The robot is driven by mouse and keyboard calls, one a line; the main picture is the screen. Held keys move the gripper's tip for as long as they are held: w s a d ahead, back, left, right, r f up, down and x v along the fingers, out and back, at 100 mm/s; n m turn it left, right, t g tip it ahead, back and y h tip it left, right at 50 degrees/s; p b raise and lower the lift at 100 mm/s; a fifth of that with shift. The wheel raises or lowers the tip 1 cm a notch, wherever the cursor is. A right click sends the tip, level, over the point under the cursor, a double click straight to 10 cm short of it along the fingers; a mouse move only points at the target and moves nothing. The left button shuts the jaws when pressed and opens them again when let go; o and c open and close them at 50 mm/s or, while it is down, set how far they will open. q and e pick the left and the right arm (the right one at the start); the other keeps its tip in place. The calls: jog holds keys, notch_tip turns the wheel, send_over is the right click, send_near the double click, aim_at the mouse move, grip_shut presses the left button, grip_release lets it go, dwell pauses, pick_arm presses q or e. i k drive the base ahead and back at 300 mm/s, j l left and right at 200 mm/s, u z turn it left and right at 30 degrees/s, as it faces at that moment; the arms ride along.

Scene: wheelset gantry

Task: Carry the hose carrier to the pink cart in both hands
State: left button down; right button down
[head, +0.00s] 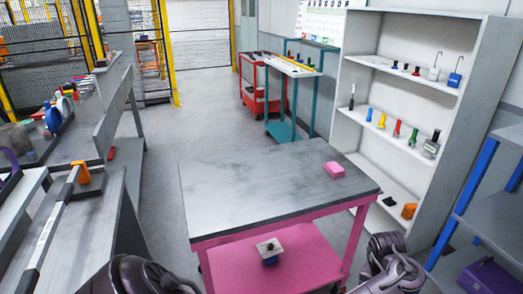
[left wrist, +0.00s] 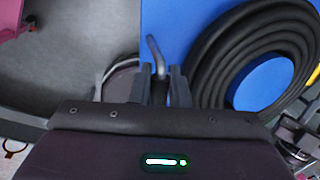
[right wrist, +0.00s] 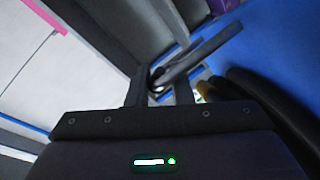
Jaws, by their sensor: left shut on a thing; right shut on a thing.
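The pink cart (head: 262,252) stands just ahead in the head view, with a grey top and a pink lower shelf. The hose carrier (left wrist: 172,25) shows in the left wrist view as a blue board with a coiled black hose (left wrist: 207,50). My left gripper (left wrist: 160,72) is shut on a grey handle at its edge. My right gripper (right wrist: 160,75) is shut on another grey handle (right wrist: 213,42); the blue board (right wrist: 270,60) and black hose show beside it. The carrier and both grippers are outside the head view, where only parts of my arms show at the bottom.
A small pink block (head: 334,169) lies on the cart top at the right; the rest of the top is bare. A block-like item (head: 269,250) sits on the lower shelf. Grey benches (head: 115,110) stand left, a white shelf unit (head: 400,95) right.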

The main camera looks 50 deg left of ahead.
aim_at(240, 184)
jog(key=u, duration=1.2)
